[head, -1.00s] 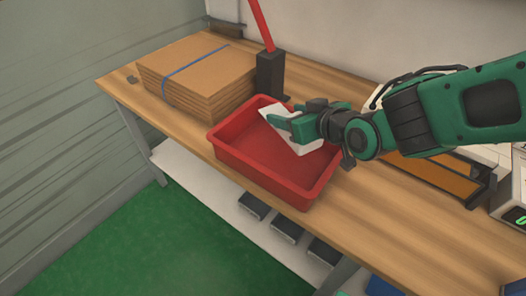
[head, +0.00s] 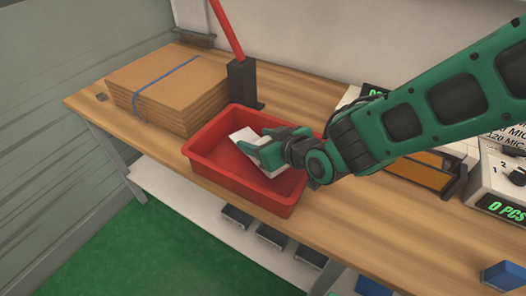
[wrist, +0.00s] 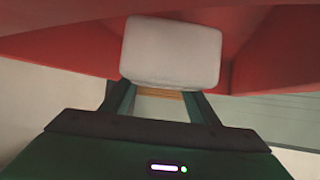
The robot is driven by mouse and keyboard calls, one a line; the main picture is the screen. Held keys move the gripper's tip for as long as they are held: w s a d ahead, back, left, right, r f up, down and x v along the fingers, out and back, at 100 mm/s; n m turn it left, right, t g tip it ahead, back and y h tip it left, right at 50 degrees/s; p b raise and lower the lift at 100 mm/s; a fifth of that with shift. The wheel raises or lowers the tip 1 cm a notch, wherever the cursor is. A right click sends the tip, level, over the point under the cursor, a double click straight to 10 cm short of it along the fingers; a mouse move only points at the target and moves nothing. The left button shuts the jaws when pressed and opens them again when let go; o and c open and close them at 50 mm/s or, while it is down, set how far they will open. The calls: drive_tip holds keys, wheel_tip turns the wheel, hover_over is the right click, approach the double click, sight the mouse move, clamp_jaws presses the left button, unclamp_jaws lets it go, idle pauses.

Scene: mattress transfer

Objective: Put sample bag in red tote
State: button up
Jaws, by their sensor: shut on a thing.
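The red tote (head: 205,147) is an open shallow tray on the wooden bench in the head view. My gripper (head: 268,146) is over the tote's inside and shut on the sample bag (head: 244,139), a white flat packet held tilted. In the wrist view the bag (wrist: 172,52) lies between the two fingers, with the red tote (wrist: 60,40) walls behind it. I cannot tell whether the bag touches the tote floor. My gripper hides part of the bag and the tote's far right side.
A strapped stack of brown cardboard (head: 165,90) stands left of the tote. A black holder with a red handle (head: 242,82) is behind it. A counting scale (head: 500,190) and a blue block (head: 503,275) are at right. Bare bench (head: 390,235) lies right of the tote.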

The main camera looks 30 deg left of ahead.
drive_tip(key=shift+f, duration=2.1)
drive_tip(key=shift+f, duration=0.1)
drive_tip(key=o, duration=1.1)
